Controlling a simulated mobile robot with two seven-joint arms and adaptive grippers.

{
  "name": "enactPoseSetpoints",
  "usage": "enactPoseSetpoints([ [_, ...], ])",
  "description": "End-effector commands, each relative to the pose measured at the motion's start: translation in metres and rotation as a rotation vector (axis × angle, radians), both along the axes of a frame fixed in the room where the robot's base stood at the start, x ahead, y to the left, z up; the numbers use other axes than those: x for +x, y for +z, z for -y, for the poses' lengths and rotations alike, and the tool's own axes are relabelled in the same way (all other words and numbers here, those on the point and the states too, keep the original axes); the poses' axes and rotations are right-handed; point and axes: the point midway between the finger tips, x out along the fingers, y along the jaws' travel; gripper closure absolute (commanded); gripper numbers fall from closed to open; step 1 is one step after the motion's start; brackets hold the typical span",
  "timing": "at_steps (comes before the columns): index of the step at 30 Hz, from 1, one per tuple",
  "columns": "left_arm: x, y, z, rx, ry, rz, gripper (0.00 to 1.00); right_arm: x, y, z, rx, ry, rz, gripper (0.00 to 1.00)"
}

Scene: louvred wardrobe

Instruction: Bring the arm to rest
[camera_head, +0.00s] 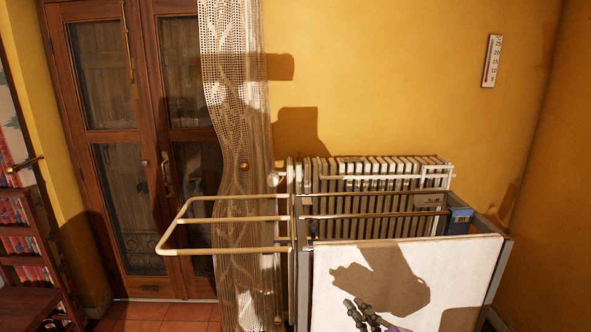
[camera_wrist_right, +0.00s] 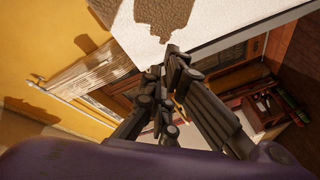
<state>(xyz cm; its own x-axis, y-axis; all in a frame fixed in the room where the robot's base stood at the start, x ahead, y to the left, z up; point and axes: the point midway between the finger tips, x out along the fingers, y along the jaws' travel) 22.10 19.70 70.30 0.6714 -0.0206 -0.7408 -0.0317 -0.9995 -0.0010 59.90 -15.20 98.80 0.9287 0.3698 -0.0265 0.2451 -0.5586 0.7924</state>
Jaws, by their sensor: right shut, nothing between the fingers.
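My right gripper (camera_head: 356,304) shows at the bottom of the head view, in front of the white cloth or panel (camera_head: 455,275) on the near side of the rack. Its dark jointed fingers are shut with nothing between them. In the right wrist view the fingers (camera_wrist_right: 174,56) come together just below the white surface's edge (camera_wrist_right: 205,25). I cannot tell whether they touch it. Most of my right arm is hidden below the head view, and my left gripper is not in view.
The metal drying rack (camera_head: 375,216) stands before a radiator (camera_head: 380,165), with a beige rail (camera_head: 225,219) jutting left. A lace curtain (camera_head: 235,110) hangs beside the wooden glazed doors (camera_head: 107,150). A bookshelf (camera_head: 30,235) is at far left. Tiled floor (camera_head: 160,312) shows below the doors.

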Motion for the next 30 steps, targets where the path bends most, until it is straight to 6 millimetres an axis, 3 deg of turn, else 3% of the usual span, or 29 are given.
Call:
enactPoseSetpoints([
  [1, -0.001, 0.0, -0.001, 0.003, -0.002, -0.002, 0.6, -0.023, -0.036, 0.007, 0.096, -0.061, -0.111, 1.0],
  [6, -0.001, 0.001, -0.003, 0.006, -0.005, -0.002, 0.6, -0.105, -0.135, 0.026, 0.362, -0.254, -0.43, 1.0],
  [8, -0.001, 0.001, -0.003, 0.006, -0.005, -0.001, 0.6, -0.14, -0.166, 0.03, 0.441, -0.323, -0.529, 1.0],
  [12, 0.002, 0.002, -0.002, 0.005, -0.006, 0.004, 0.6, -0.229, -0.224, 0.035, 0.602, -0.478, -0.723, 1.0],
  [15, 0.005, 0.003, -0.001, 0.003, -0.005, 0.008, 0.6, -0.288, -0.25, 0.038, 0.673, -0.574, -0.807, 1.0],
  [18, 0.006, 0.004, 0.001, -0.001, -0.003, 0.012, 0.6, -0.332, -0.268, 0.041, 0.699, -0.644, -0.862, 1.0],
  [21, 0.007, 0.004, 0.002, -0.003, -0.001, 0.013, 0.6, -0.359, -0.277, 0.042, 0.705, -0.682, -0.898, 1.0],
  [24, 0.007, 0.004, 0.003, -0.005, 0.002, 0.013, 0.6, -0.371, -0.281, 0.044, 0.701, -0.694, -0.912, 1.0],
  [30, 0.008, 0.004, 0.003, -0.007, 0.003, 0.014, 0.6, -0.373, -0.282, 0.044, 0.698, -0.696, -0.915, 1.0],
])
